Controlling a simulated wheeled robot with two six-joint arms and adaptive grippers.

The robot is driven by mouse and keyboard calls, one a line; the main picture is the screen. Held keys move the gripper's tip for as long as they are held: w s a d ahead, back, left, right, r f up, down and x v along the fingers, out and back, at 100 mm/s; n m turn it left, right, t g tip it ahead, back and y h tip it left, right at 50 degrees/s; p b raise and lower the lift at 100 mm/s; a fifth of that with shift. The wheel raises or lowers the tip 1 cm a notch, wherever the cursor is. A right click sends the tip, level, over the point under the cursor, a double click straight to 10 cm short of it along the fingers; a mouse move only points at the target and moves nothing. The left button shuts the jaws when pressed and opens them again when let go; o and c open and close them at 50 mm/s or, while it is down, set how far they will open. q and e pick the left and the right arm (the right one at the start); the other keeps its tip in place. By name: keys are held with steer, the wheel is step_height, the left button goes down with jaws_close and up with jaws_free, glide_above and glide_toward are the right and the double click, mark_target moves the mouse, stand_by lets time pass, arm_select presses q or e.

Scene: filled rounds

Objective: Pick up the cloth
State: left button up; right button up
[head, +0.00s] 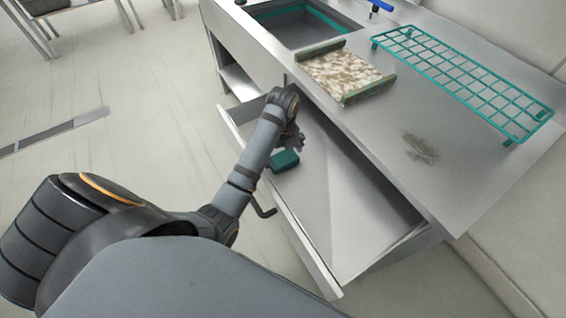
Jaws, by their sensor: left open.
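A small folded teal item (286,160), which looks like the cloth, lies in the open drawer (335,195) near its left end. My left gripper (296,143) is open just above and beside the teal item. The fingers are partly hidden by my wrist, and I cannot tell whether they touch it. My right gripper is out of view.
The steel counter (455,185) above the drawer holds a speckled tray with green ends (345,76), a teal wire rack (465,82) and a brownish smear (420,148). A sink (300,25) is at the back. The rest of the drawer is bare.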

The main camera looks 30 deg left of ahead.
mark_target(283, 158)
arm_select(q)
steer(key=c, duration=0.9)
steer(key=shift+r, duration=0.15)
steer(key=shift+r+p, duration=0.3)
steer(key=shift+p, duration=0.05)
step_height(283, 158, up, 9)
steer(key=p, duration=0.8)
steer(key=shift+p, duration=0.35)
steer(key=o, duration=0.6)
steer(key=shift+r, duration=0.1)
steer(key=c, duration=0.4)
steer(key=shift+c, duration=0.2)
